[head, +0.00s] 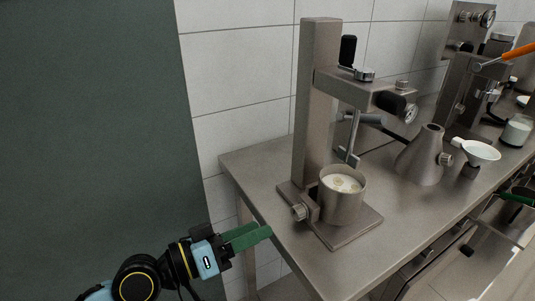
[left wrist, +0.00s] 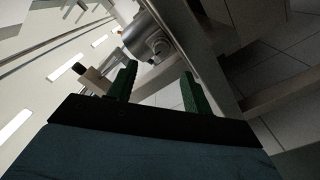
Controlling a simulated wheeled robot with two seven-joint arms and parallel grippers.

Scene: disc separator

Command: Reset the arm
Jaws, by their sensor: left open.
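My left gripper (head: 254,236) has green fingers and is open and empty. It is held out just left of the steel table's near left corner area, apart from the machine. In the left wrist view its two green fingers (left wrist: 159,72) stand well apart with nothing between them. The disc separator (head: 318,105), a steel column with a side arm, gauge and black knob, stands upright on the table. A steel cup (head: 343,208) with whitish contents sits on its base plate. My right gripper does not show for certain.
The steel table (head: 285,232) has its left edge close to my left gripper. A conical steel vessel (head: 420,160), a white funnel (head: 482,151) and a glass beaker (head: 516,130) stand further right. A dark green panel (head: 90,120) fills the left.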

